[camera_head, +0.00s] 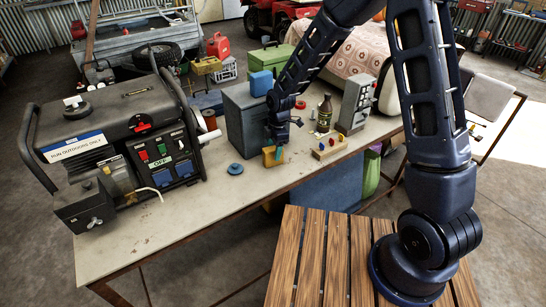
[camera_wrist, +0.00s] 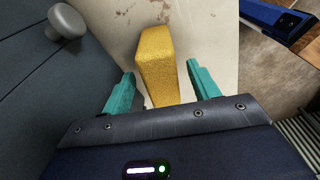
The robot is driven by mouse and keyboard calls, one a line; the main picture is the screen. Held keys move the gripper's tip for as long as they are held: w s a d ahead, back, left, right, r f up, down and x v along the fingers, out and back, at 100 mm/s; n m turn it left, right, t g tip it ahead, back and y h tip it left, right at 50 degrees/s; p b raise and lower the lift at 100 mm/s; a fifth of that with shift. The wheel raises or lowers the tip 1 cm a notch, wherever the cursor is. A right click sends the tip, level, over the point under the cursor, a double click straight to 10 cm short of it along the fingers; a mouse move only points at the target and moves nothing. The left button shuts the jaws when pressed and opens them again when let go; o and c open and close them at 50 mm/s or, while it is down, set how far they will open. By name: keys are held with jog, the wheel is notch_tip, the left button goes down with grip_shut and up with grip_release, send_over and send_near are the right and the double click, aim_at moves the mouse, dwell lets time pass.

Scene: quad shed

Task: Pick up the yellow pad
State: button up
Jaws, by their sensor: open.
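The yellow pad (camera_wrist: 156,60) is a rough-textured block standing on the pale bench top in the wrist view. In the head view the yellow pad (camera_head: 268,160) shows beside my fingertips, partly covered by them. My gripper (camera_wrist: 162,92) has two teal fingers, spread apart. The pad's near end lies between the fingers, with a gap visible on each side. In the head view my gripper (camera_head: 274,152) hangs down over the bench at the pad. Whether the fingers touch the pad cannot be told there.
A grey box (camera_head: 245,122) stands close behind my gripper; its knob (camera_wrist: 67,22) shows in the wrist view. A wooden block with coloured knobs (camera_head: 329,148), a dark bottle (camera_head: 324,114) and a grey control box (camera_head: 355,105) stand right. A generator (camera_head: 120,130) fills the left. A blue disc (camera_head: 235,169) lies nearby.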

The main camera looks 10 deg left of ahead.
aim_at(273, 154)
jog(key=f, duration=0.3)
jog(key=shift+s+a+f, duration=0.1)
jog(key=shift+s+a, duration=0.05)
jog(key=shift+s, duration=0.05)
jog(key=c, duration=1)
jog(key=shift+c, duration=0.2)
